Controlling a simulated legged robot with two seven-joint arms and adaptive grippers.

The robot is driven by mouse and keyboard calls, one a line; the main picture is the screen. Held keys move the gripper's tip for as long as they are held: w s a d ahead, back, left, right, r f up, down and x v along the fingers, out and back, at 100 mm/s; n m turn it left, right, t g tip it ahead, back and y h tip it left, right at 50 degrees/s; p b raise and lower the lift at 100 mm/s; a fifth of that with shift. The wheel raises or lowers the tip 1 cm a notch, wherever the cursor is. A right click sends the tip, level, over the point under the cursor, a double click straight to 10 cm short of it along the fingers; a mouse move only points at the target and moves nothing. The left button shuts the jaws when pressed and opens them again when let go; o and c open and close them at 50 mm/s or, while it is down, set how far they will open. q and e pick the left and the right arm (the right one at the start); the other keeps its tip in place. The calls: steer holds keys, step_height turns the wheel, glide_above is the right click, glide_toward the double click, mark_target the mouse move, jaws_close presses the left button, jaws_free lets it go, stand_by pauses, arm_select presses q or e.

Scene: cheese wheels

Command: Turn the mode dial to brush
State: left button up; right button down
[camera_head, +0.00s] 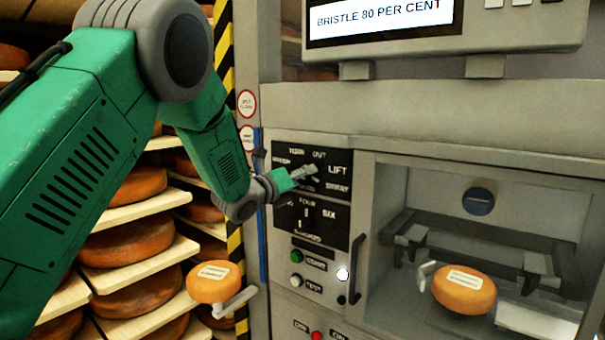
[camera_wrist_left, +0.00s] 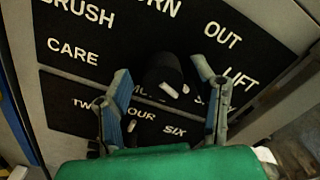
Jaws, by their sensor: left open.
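The mode dial (camera_wrist_left: 163,72) is a dark round knob on a black label plate in the left wrist view. BRUSH (camera_wrist_left: 78,12) is printed at upper left, with OUT, LIFT and CARE also around the dial. A pale mark shows on the dial's lower right side; which word it points at is unclear. My left gripper (camera_wrist_left: 160,80) is open, one finger on each side of the dial; contact cannot be told. In the head view my left gripper (camera_head: 303,175) is at the upper label plate and hides the dial there. My right gripper is not in view.
A second dial plate (camera_head: 322,222) with number words lies just below. Green and white buttons (camera_head: 296,256) and a dark door handle (camera_head: 355,268) are lower. An open chamber (camera_head: 560,230) holding a cheese wheel (camera_head: 464,289) is at right. Cheese shelves (camera_head: 140,212) stand at left.

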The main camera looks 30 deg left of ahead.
arm_select(q)
steer(key=shift+w, duration=0.2)
steer(key=shift+d, duration=0.1)
steer(key=c, duration=1.1)
